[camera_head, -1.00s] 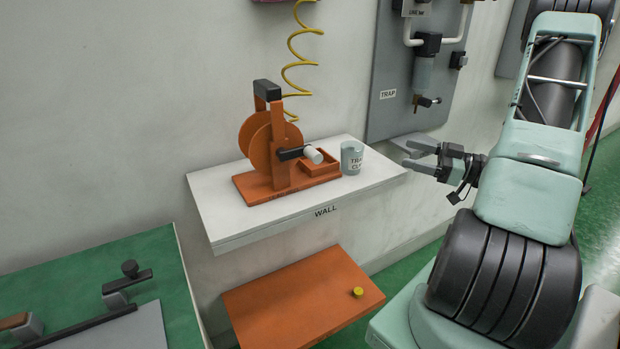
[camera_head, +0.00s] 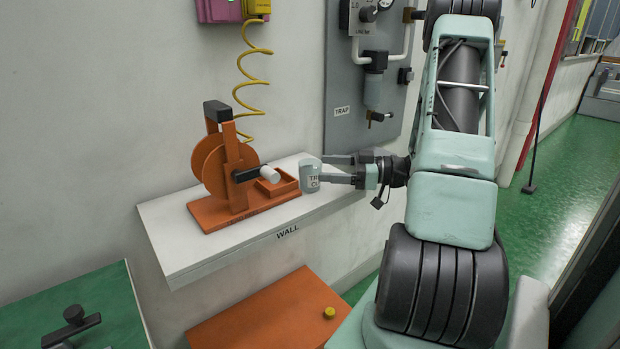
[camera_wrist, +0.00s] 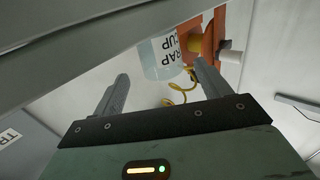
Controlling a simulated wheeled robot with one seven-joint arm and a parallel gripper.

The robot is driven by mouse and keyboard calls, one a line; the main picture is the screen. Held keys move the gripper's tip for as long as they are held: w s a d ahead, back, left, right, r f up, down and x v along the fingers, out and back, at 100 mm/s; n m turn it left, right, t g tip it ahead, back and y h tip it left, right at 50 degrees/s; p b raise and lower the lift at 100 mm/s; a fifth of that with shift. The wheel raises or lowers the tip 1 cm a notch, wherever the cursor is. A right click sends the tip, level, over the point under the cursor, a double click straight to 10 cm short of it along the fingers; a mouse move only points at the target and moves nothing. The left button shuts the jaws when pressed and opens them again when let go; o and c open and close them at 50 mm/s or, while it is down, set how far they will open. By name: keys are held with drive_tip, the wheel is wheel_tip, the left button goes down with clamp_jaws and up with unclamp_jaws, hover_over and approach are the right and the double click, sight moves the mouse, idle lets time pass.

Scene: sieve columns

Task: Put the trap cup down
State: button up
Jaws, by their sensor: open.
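The trap cup (camera_head: 310,178) is a pale grey-blue cup with dark lettering. It stands upright on the right part of the white wall shelf (camera_head: 180,256). My gripper (camera_head: 322,169) is level and open at the cup's right side, with its fingertips close to the cup. In the wrist view the cup (camera_wrist: 158,58) shows just beyond the tips of my gripper (camera_wrist: 160,83), roughly in line with the gap between the fingers. I cannot tell whether either finger touches it.
An orange device (camera_head: 228,170) with a disc and small tray stands on the shelf just left of the cup. A grey panel marked TRAP (camera_head: 340,90) is on the wall behind. A yellow coiled hose (camera_head: 250,85) hangs above. An orange surface (camera_head: 265,318) lies below.

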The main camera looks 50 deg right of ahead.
sight(310, 166)
drive_tip(key=shift+r+x, duration=0.2)
drive_tip(key=shift+x, duration=2.45)
drive_tip(key=shift+a, duration=0.1)
drive_tip(key=c, duration=1.1)
